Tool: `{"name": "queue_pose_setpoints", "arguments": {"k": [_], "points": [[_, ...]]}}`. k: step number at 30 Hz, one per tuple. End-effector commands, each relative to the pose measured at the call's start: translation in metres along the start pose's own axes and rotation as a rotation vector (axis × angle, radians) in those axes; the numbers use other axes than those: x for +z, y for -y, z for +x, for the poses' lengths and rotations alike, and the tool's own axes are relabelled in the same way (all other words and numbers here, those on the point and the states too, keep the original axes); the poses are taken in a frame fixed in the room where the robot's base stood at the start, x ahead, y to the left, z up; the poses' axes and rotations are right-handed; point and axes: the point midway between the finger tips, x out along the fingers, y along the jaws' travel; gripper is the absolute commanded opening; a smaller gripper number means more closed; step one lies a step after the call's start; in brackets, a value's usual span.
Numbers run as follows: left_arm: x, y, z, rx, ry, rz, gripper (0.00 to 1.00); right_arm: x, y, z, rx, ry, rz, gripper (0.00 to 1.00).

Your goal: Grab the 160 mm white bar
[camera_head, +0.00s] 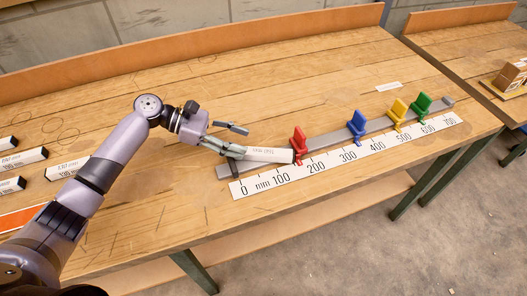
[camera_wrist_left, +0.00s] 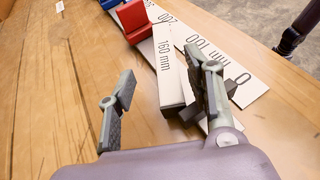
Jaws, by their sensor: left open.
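The 160 mm white bar (camera_head: 268,155) lies along the grey rail above the ruler, with its far end by the red stop (camera_head: 299,146). In the left wrist view the bar (camera_wrist_left: 164,62) shows its "160 mm" label and a dark end face. My left gripper (camera_head: 236,139) is open at the bar's near end. I cannot tell if that finger touches the bar. My right gripper is not in view.
The ruler (camera_head: 350,157) runs along the front of the rail. Blue (camera_head: 357,124), yellow (camera_head: 398,111) and green (camera_head: 421,104) stops stand farther along. Several other white bars (camera_head: 68,169) lie at the left. The table behind the rail is mostly clear.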

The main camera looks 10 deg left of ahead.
Motion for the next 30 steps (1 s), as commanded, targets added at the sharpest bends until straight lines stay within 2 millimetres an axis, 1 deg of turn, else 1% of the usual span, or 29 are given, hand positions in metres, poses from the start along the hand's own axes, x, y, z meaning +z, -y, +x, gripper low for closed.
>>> {"name": "queue_pose_setpoints", "arguments": {"k": [1,3,6,8,11,15,19,21,26,30], "points": [[0.001,0.0,0.007,-0.001,0.001,0.0,0.47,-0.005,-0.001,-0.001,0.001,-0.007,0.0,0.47],[0.001,0.0,0.013,0.001,0.0,0.001,0.47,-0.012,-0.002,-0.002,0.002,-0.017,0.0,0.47],[0.0,0.0,0.018,0.0,0.0,0.001,0.47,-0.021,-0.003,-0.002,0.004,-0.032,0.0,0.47],[0.0,0.001,0.021,0.0,0.0,0.001,0.47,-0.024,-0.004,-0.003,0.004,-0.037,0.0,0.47],[0.001,0.002,0.029,0.0,0.0,0.001,0.47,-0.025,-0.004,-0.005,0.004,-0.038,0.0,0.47],[0.001,0.006,0.049,-0.002,0.001,0.0,0.47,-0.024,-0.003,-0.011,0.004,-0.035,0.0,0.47],[0.0,0.006,0.067,0.0,0.0,0.001,0.47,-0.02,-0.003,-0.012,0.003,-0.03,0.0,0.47],[-0.001,0.005,0.07,0.001,-0.001,0.001,0.47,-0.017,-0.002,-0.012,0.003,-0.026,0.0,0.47],[-0.001,0.005,0.07,0.001,-0.002,0.001,0.47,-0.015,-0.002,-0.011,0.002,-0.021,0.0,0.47],[-0.001,0.005,0.07,0.001,-0.002,0.001,0.39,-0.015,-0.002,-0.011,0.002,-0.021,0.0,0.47]]}}
